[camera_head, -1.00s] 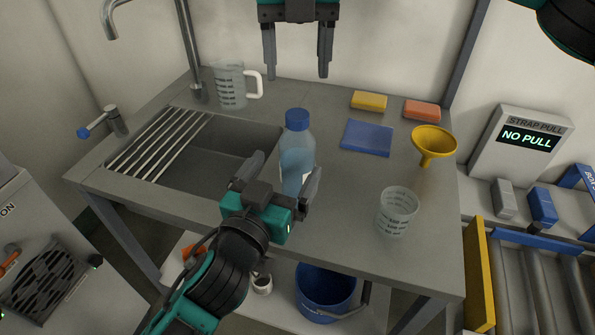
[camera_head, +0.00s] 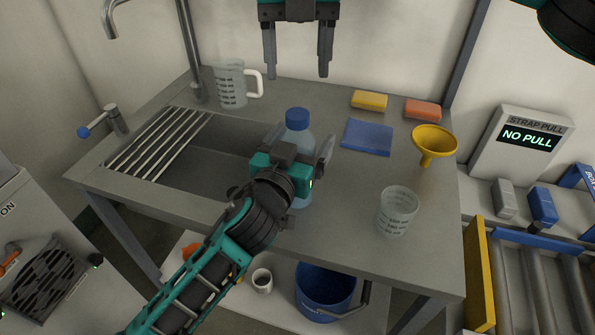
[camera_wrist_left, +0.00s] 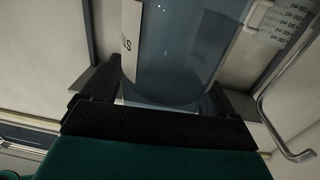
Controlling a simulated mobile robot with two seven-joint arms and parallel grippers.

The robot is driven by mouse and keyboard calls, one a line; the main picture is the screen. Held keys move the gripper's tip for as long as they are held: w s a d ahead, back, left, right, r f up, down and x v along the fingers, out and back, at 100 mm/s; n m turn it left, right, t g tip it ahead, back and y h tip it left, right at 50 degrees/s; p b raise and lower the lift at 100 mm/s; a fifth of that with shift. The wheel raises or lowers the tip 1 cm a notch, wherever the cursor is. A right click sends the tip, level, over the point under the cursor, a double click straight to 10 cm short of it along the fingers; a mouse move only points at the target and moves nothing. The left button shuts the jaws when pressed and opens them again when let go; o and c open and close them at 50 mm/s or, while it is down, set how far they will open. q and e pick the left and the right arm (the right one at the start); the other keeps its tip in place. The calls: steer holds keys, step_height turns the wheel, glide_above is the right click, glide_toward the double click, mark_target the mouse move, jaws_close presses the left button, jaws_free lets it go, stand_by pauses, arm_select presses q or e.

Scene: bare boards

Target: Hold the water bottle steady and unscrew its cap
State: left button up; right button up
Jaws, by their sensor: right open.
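The water bottle (camera_head: 297,138) stands upright on the counter, clear blue with a blue cap (camera_head: 297,118) on. My left gripper (camera_head: 297,150) is at the bottle, level with its body, and hides its lower part in the head view. Its fingers are spread, one on either side of the bottle. In the left wrist view the bottle (camera_wrist_left: 180,50), with a white label, fills the space between the fingers (camera_wrist_left: 165,95). Whether either finger touches it is unclear. My right gripper (camera_head: 298,70) is open and empty, pointing down above and behind the bottle.
A sink (camera_head: 185,178) with a rack lies left of the bottle. A measuring jug (camera_head: 230,88) stands behind left. A blue cloth (camera_head: 367,138), two sponges, a yellow funnel (camera_head: 433,143) and a clear beaker (camera_head: 397,212) are to the right. A blue bucket (camera_head: 325,290) is below.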

mark_target(298, 113)
arm_select(q)
jaws_close()
arm_select(e)
steer(key=m, duration=0.8)
steer(key=shift+m, duration=0.4)
steer(key=m, duration=0.9)
steer(key=shift+f, duration=4.05)
